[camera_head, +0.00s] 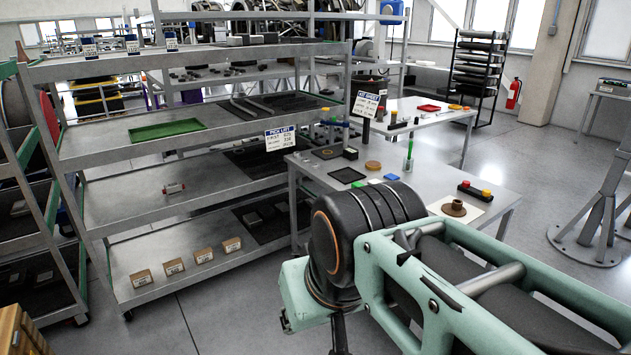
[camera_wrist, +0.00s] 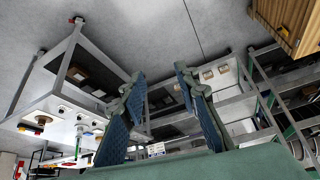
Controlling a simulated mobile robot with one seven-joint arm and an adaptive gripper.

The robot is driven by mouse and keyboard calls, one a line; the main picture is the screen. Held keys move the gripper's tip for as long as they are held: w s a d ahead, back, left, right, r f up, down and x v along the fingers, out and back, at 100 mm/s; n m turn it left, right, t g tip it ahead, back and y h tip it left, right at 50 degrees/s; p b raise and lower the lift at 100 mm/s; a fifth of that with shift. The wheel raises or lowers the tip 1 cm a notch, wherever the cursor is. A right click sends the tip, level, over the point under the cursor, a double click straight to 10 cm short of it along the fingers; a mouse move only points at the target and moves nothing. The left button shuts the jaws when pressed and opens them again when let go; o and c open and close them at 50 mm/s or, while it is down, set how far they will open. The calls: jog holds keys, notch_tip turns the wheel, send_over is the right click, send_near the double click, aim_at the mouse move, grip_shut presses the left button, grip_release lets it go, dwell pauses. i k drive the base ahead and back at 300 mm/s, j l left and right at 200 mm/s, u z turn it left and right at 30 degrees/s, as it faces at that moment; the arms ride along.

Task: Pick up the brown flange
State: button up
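The brown flange (camera_head: 455,208) lies flat on a pale sheet near the right end of the grey table (camera_head: 431,181) in the camera_head view. It is a low disc with a raised hub. My arm stretches across the front of the table, and its elbow hides part of the table's near side. In the wrist view my gripper (camera_wrist: 159,74) is open and empty, with its two fingers well apart. It is away from the flange. The table also shows tilted at the left of the wrist view (camera_wrist: 62,105), where its small items are too small to name surely.
A red-and-yellow-topped black block (camera_head: 480,190) sits just behind the flange. A round tan disc (camera_head: 373,166), a black tray (camera_head: 346,175) and small coloured blocks are farther left. A shelf rack (camera_head: 140,150) stands left of the table.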

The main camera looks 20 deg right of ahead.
aim_at(455, 208)
jog(key=z, duration=1.35)
jog(key=i+l+u, duration=0.15)
jog(key=i+l, duration=0.45)
jog(key=i+l+u, duration=0.2)
jog(key=i+l, duration=0.55)
jog(key=i+l+u, duration=0.15)
jog(key=i+l, duration=0.5)
jog(key=l, duration=0.15)
jog(key=l+u, duration=0.2)
jog(key=l, duration=0.4)
